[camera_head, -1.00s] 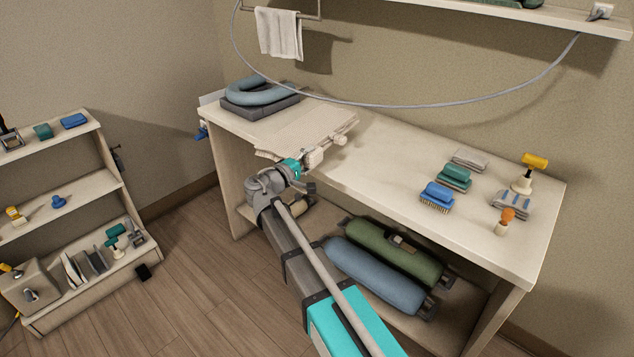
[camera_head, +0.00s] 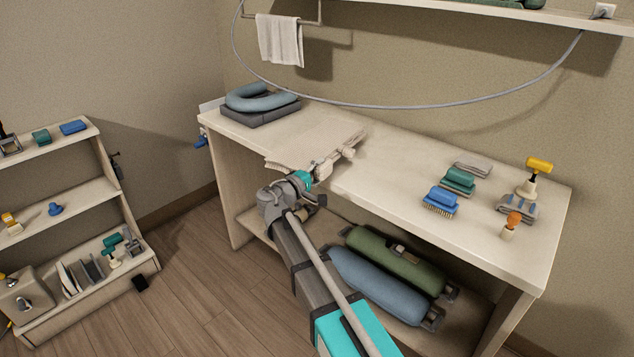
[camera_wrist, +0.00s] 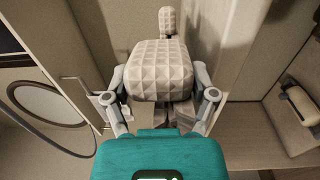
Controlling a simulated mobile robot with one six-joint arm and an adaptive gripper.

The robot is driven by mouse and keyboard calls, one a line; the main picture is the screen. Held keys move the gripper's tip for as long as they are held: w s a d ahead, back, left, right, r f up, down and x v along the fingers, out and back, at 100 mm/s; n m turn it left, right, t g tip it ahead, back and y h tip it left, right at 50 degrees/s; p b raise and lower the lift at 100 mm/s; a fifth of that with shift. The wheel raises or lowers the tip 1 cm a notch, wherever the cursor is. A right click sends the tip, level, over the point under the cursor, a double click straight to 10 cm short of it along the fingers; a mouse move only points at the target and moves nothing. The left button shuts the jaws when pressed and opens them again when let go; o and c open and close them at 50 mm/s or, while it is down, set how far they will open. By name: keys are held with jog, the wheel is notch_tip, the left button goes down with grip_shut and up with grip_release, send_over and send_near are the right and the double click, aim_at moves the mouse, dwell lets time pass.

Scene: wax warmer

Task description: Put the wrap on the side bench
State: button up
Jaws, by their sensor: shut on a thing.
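The wrap (camera_head: 318,138) is a pale, finely textured, folded cloth on the left half of the side bench (camera_head: 400,165). Its near edge hangs slightly over the front edge. My gripper (camera_head: 335,165) is at its right near side, level with the bench front. In the wrist view, a pale waffle-textured part (camera_wrist: 158,68) with a small knob-like end sits between my two fingers, and my gripper (camera_wrist: 160,105) is shut on it. I take this part for the wrap; its join to the flat cloth cannot be seen clearly.
A blue ring cushion on a grey pad (camera_head: 262,100) lies at the bench's back left. Brushes (camera_head: 441,200) and a yellow-topped tool (camera_head: 537,175) stand at the right. Green and blue bolsters (camera_head: 385,280) lie below. The bench middle is clear.

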jog(key=shift+w+d+f+b, duration=0.1)
jog(key=shift+f+b, duration=1.35)
jog(key=shift+f, duration=0.25)
jog(key=o, duration=1.2)
jog(key=shift+r, duration=0.1)
jog(key=v, duration=1.2)
